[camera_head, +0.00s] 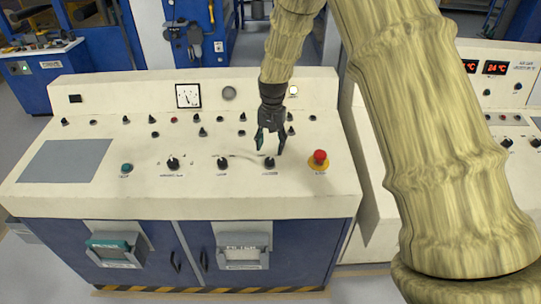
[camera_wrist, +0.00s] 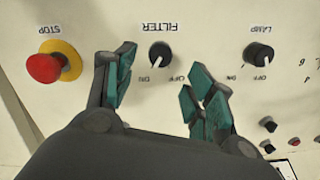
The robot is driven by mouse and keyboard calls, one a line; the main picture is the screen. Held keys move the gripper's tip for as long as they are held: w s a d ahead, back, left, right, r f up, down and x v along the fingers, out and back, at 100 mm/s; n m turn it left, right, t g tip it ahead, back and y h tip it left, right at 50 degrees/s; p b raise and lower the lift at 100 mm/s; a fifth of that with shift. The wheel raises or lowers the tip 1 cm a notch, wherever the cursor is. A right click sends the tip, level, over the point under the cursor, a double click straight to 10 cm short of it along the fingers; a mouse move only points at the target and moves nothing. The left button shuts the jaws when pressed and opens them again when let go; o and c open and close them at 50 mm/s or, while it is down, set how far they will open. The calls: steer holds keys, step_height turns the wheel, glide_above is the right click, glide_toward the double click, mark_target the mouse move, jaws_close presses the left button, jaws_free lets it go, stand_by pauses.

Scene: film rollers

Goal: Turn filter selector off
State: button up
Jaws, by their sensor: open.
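The filter selector (camera_wrist: 160,54) is a black round knob on the cream panel, under an upside-down FILTER label in the wrist view. Its ON and OFF marks lie below it there, ON to the left and OFF to the right. A pale pointer line seems to face the ON side, though it is small. In the head view the knob (camera_head: 269,163) is at the front of the console, left of the red button. My gripper (camera_head: 270,145) is open and empty just above and behind the knob. Its green-padded fingers (camera_wrist: 158,82) show on either side of the knob, apart from it.
A red stop button (camera_wrist: 44,68) on a yellow base stands beside the filter selector. The similar lamp knob (camera_wrist: 258,54) is on the other side. Several small black switches (camera_head: 202,132) fill the panel behind. A second console (camera_head: 493,95) stands to the right.

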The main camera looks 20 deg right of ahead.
mark_target(270, 159)
steer(key=f, duration=0.2)
steer(key=f+p, duration=0.1)
steer(key=f, duration=0.1)
steer(key=shift+w+f, duration=0.1)
steer(key=shift+w, duration=0.2)
steer(key=shift+s+f+p, duration=0.2)
steer(key=shift+f+p, duration=0.1)
steer(key=shift+f, duration=0.35)
steer(key=shift+w+f, duration=0.2)
steer(key=shift+f, duration=0.65)
steer(key=shift+s, duration=0.15)
steer(key=c, duration=1)
